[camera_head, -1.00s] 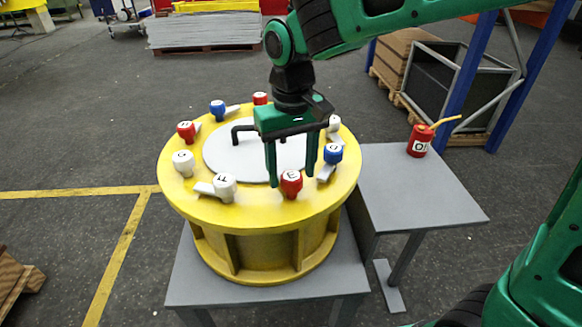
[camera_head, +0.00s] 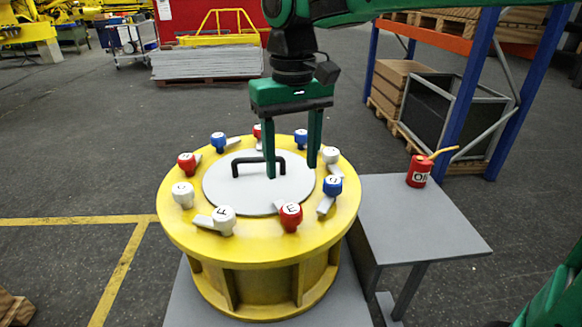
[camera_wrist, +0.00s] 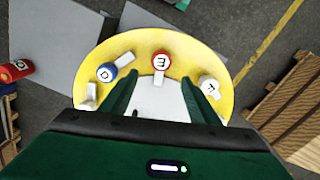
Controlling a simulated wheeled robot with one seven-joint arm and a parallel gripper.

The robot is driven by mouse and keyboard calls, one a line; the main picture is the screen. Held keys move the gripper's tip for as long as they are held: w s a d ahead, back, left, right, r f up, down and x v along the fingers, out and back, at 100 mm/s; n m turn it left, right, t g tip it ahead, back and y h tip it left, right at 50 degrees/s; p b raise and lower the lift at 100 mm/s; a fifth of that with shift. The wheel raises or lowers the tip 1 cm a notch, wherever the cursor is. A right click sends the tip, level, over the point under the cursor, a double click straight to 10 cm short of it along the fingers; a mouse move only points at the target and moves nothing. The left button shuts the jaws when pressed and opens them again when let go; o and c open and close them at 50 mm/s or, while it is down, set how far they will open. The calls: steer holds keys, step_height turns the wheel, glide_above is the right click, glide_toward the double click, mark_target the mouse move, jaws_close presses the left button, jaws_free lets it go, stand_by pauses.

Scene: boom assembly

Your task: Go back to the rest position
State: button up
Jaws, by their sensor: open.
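My green gripper (camera_head: 293,176) hangs over the round yellow drum (camera_head: 258,251) in the head view. Its two fingers point down, apart and empty, in front of the grey lid (camera_head: 225,187) with its black handle. In the wrist view the fingers (camera_wrist: 163,90) reach toward the drum's rim. Knobs with letters stand around the rim. A red knob E (camera_head: 290,214), a white knob F (camera_head: 224,217) and a blue knob D (camera_head: 332,187) are on the near side. The red E (camera_wrist: 160,61) shows between the fingertips in the wrist view, apart from them.
A grey side table (camera_head: 425,225) stands to the right of the drum. A blue and orange rack (camera_head: 480,85) stands behind at the right. Open floor (camera_head: 90,150) lies to the left.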

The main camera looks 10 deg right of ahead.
steer(key=s+d+f+m, duration=0.2)
steer(key=d+f+m, duration=0.1)
steer(key=d, duration=0.8)
steer(key=s+d+f+m, duration=0.2)
steer(key=d+f, duration=0.1)
steer(key=d, duration=0.8)
steer(key=s+d+f+m, duration=0.2)
steer(key=s+d+f, duration=0.2)
steer(key=s+d, duration=0.2)
steer(key=s+d+f+m, duration=0.2)
steer(key=s+d+f, duration=0.2)
steer(key=s, duration=0.5)
steer(key=d, duration=0.2)
steer(key=shift+d+m, duration=0.35)
steer(key=shift+m, duration=0.05)
steer(key=shift+w+f, duration=0.2)
steer(key=shift+w, duration=0.35)
